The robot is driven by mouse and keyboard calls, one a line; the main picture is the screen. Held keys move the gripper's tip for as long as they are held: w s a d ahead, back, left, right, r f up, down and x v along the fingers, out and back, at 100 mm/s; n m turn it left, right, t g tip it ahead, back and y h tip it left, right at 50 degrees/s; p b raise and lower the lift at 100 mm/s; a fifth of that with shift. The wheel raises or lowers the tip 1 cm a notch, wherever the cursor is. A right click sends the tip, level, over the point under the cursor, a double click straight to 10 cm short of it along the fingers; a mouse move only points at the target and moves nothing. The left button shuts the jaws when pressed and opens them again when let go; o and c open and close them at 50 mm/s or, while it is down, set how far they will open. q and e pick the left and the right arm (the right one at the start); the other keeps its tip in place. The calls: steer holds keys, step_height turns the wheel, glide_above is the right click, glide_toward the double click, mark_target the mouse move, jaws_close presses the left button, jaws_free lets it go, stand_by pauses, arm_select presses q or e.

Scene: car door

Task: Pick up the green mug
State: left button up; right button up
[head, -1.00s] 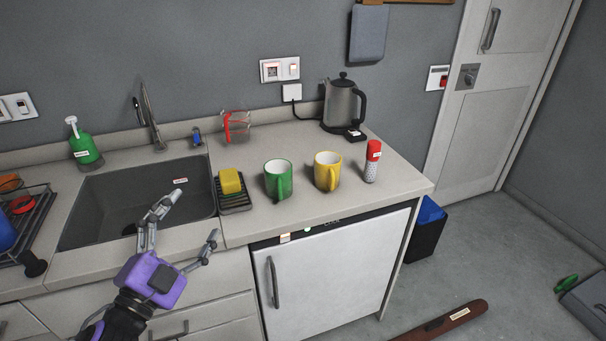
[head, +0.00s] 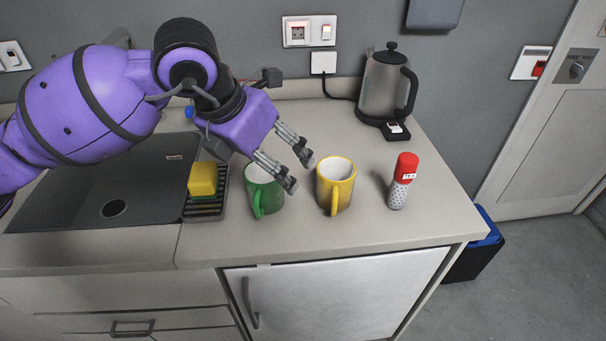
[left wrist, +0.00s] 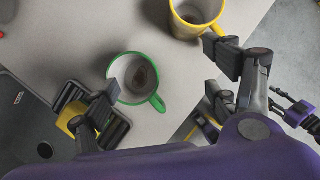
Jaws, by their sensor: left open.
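The green mug (head: 262,190) stands upright on the counter, its green handle facing the front. My left gripper (head: 296,170) is open and empty. In the head view its fingers are above the counter and partly cover the mug's upper right rim.
A yellow mug (head: 341,186) stands close to the right of the green one. A yellow sponge (head: 203,180) lies on a black rack (head: 203,210) to its left, beside the sink (head: 75,200). A red-topped shaker (head: 402,180) and a kettle (head: 385,85) stand farther right.

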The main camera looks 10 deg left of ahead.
mark_target(255, 183)
arm_select(q)
steer(key=shift+n+y, duration=0.6)
steer(key=shift+y, duration=0.2)
steer(key=a, duration=0.1)
steer(key=a+f, duration=0.2)
steer(key=shift+s+a, duration=0.3)
steer(key=shift+w+x, duration=0.2)
steer(key=shift+x, duration=1)
steer(key=x, duration=0.4)
steer(key=shift+a+p, duration=0.3)
arm_select(e)
steer(key=shift+s+a+r, duration=0.15)
steer(key=shift+s+r, duration=0.05)
steer(key=shift+r, duration=0.1)
arm_select(q)
steer(key=shift+c, duration=0.5)
steer(key=c, duration=1.4)
